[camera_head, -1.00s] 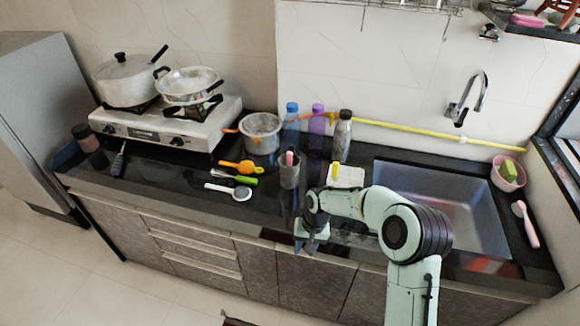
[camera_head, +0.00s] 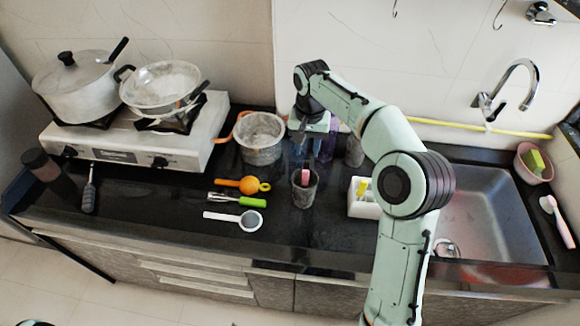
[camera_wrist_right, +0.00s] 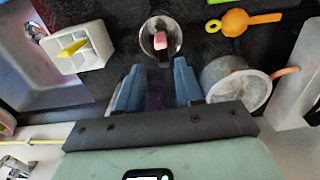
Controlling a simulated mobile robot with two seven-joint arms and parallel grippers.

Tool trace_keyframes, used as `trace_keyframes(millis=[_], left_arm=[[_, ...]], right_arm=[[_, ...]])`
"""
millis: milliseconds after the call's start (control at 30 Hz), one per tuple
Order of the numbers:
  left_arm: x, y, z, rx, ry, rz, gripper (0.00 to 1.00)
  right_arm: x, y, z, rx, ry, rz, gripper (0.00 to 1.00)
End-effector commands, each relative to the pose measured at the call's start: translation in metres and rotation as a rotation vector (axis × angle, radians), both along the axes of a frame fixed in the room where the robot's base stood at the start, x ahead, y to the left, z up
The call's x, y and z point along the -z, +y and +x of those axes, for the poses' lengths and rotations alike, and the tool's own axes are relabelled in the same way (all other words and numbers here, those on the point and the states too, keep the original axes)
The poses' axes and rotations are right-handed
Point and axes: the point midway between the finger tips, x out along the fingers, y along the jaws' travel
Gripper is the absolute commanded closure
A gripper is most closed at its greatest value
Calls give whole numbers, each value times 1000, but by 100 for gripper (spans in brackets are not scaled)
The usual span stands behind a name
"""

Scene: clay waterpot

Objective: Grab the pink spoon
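The pink spoon (camera_head: 305,176) stands in a grey metal cup (camera_head: 305,190) on the black counter; only its pink upper end shows, and the rest is hidden inside. My right gripper (camera_head: 308,140) points down behind the cup, near the bottles at the wall. In the right wrist view the blue fingers of the right gripper (camera_wrist_right: 158,80) are apart. The pink spoon end (camera_wrist_right: 160,40) and the cup (camera_wrist_right: 160,28) lie just beyond the fingertips, and no finger is around the spoon. My left gripper is not in view.
A metal pot (camera_head: 260,140) stands left of the gripper. A white holder (camera_head: 364,198) stands right of the cup, before the sink (camera_head: 490,220). An orange tool (camera_head: 240,184), a green-handled whisk (camera_head: 240,201) and a white strainer (camera_head: 235,220) lie left. Counter in front of the cup is clear.

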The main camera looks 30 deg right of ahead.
Motion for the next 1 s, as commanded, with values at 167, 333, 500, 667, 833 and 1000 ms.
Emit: trace_keyframes(millis=[167,333,500,667,833,1000], left_arm=[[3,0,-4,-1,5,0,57],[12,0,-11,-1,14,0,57],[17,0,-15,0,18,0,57],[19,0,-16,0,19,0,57],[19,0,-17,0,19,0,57],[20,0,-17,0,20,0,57]], right_arm=[[9,0,-1,0,4,0,64],[41,-1,-3,1,7,1,64],[70,-1,-2,0,5,0,64],[82,0,-1,0,1,0,64],[99,-2,-1,1,5,2,64],[125,-3,-1,-1,4,2,64]])
